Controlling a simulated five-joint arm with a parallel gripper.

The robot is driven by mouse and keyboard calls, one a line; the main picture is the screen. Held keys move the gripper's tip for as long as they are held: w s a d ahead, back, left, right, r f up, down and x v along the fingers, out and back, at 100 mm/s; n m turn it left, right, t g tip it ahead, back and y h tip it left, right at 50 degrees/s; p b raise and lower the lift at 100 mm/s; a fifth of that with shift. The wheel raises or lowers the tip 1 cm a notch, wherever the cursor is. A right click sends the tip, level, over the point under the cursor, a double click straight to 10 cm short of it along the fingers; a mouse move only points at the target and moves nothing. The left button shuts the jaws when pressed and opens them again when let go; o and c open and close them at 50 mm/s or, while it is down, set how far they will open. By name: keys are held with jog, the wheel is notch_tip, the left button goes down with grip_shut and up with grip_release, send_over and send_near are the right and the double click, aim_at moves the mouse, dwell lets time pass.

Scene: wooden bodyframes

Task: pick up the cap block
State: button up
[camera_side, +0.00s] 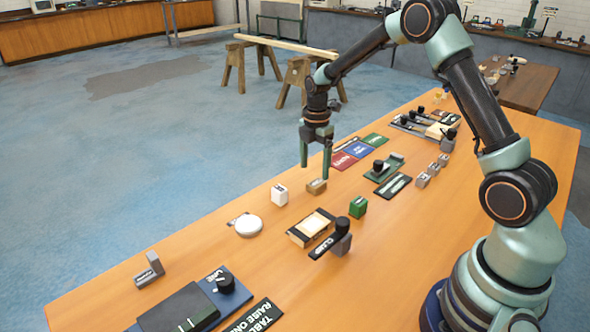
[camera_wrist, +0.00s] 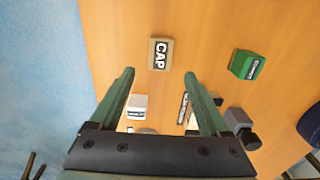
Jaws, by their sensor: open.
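The cap block is a small tan block (camera_side: 317,187) on the wooden table. It shows in the wrist view (camera_wrist: 151,57) with a black "CAP" label, just beyond the fingertips and between their lines. My gripper (camera_side: 315,171) is open and empty, pointing down above the table close to the cap block. In the wrist view its two green fingers (camera_wrist: 160,73) are spread wide. No contact with the block shows, and the exact height gap is hard to tell.
A white block (camera_side: 279,196) stands left of the cap block and a green block (camera_side: 357,208) to the right. A framed tray (camera_side: 300,236) and a black-handled clamp (camera_side: 342,243) lie nearer the camera. Red and blue mats (camera_side: 358,150) lie behind. Bare wood surrounds the cap block.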

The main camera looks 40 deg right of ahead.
aim_at(314, 184)
jog(key=shift+f, duration=2.65)
grip_shut()
jog(key=shift+r, duration=0.15)
